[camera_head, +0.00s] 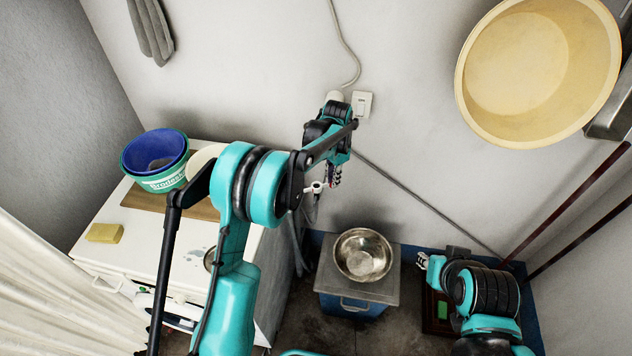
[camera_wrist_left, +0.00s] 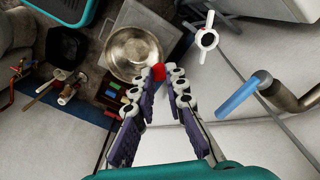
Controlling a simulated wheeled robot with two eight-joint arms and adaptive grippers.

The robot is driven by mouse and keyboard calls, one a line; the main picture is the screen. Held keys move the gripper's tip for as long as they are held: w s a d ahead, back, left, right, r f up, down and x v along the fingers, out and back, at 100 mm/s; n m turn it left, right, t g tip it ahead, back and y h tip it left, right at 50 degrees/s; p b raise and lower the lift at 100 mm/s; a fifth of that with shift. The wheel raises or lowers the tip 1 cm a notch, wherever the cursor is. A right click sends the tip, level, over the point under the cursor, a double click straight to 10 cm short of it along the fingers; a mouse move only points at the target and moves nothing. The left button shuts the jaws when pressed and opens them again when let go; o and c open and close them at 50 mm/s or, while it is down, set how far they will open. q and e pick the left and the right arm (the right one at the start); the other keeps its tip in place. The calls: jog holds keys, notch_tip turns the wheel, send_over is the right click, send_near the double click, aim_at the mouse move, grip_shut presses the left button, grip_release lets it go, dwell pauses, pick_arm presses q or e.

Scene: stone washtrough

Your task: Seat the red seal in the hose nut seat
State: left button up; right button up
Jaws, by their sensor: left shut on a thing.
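The red seal (camera_wrist_left: 159,73) shows in the left wrist view at the tips of my left gripper (camera_wrist_left: 167,74), which is shut on it. In the head view my left gripper (camera_head: 334,176) is near the wall, and the seal cannot be made out there. A white ring-shaped nut with lugs and a dark round opening (camera_wrist_left: 208,39) is up and right of the seal, apart from it. A white piece that looks like this nut (camera_head: 316,187) shows beside my left gripper in the head view. My right gripper (camera_head: 424,262) is low at the right, its jaws too small to judge.
A metal bowl (camera_head: 362,255) stands on a grey-topped blue box (camera_head: 345,302). A tap (camera_wrist_left: 292,98) with a blue piece (camera_wrist_left: 237,97) is at the right of the wrist view. A white cabinet (camera_head: 120,245) bears tubs (camera_head: 155,160) and a yellow sponge (camera_head: 104,233).

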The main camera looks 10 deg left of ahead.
pick_arm(q)
jog(key=b, duration=0.2)
send_over(316, 187)
notch_tip(316, 187, down, 6)
jog(key=shift+w+r, duration=0.15)
notch_tip(316, 187, down, 4)
jog(key=shift+f+b, duration=0.1)
jog(key=shift+b, duration=0.2)
jog(key=o, duration=0.7)
